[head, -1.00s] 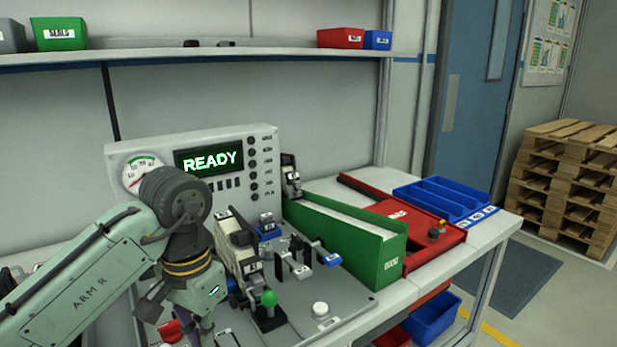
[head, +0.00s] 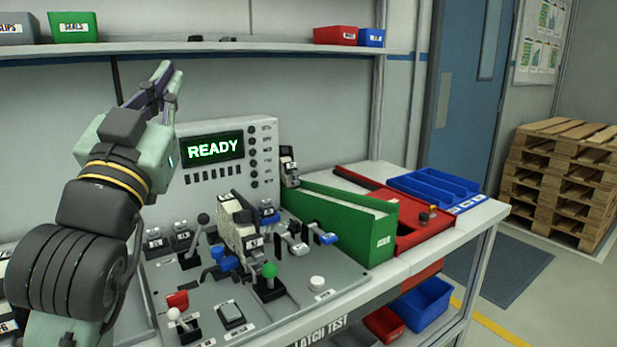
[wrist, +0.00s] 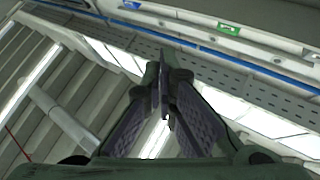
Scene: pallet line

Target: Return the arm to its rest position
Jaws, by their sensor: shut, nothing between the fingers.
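My arm is folded up at the left of the head view. My gripper (head: 163,80) points upward, above and to the left of the READY display (head: 215,150). Its fingers are together and hold nothing. In the wrist view the gripper's fingertips (wrist: 163,85) meet, with the ceiling and the upper wall behind them. The gripper is apart from the bench and everything on it.
The test panel (head: 335,270) with levers and switches stands below and right of my arm. A green bin (head: 384,240), a red tray (head: 425,236) and a blue tray (head: 402,184) sit to its right. A shelf (head: 240,46) with small bins runs along the wall.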

